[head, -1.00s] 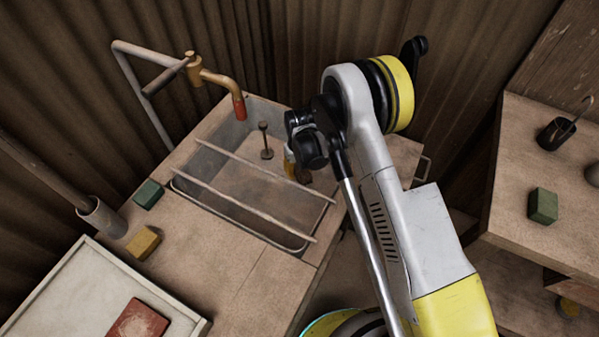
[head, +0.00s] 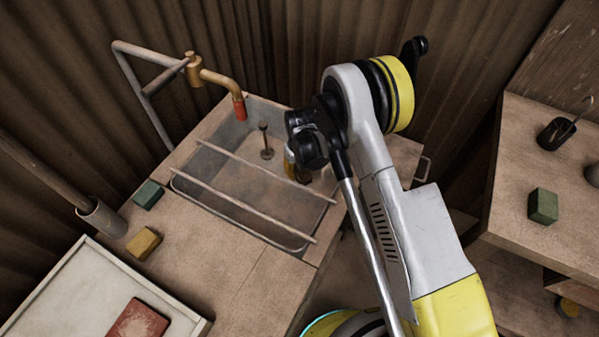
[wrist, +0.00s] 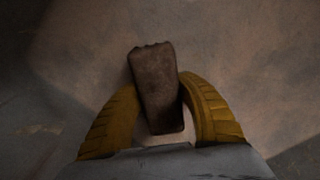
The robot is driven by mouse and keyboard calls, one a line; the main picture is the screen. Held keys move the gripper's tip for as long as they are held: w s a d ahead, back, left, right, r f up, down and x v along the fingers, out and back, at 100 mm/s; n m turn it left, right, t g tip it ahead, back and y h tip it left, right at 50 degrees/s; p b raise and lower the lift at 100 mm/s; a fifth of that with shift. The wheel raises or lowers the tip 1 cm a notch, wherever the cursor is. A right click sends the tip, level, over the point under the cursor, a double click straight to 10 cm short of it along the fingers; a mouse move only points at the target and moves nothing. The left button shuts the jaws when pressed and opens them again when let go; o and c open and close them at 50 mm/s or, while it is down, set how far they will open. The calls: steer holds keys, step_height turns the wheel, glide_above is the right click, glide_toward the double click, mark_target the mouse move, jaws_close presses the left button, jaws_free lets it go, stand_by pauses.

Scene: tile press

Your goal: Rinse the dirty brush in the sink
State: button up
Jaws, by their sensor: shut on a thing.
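The sink (head: 250,192) is a rectangular basin set in the wooden counter, with two thin bars across it. A tap (head: 218,80) with a red tip hangs over its back left corner; I cannot make out running water. My gripper (wrist: 160,108) has yellow fingers shut on the brush (wrist: 156,88), a dark brown block tilted slightly in the wrist view. In the head view my gripper (head: 292,171) is at the right part of the sink, largely hidden behind my arm. The brush is mostly hidden there, and its bristles cannot be made out.
A plug with an upright stem (head: 266,142) stands in the sink. A green block (head: 148,194), a yellow block (head: 143,243) and a white tray (head: 75,282) with a red tile (head: 138,322) lie to the left. Another bench (head: 515,190) stands at the right.

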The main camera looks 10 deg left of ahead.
stand_by(0.4)
step_height(320, 180, up, 22)
steer(key=p, duration=1)
stand_by(0.8)
stand_by(2.0)
steer(key=shift+r+p, duration=1.1)
steer(key=shift+r, duration=0.9)
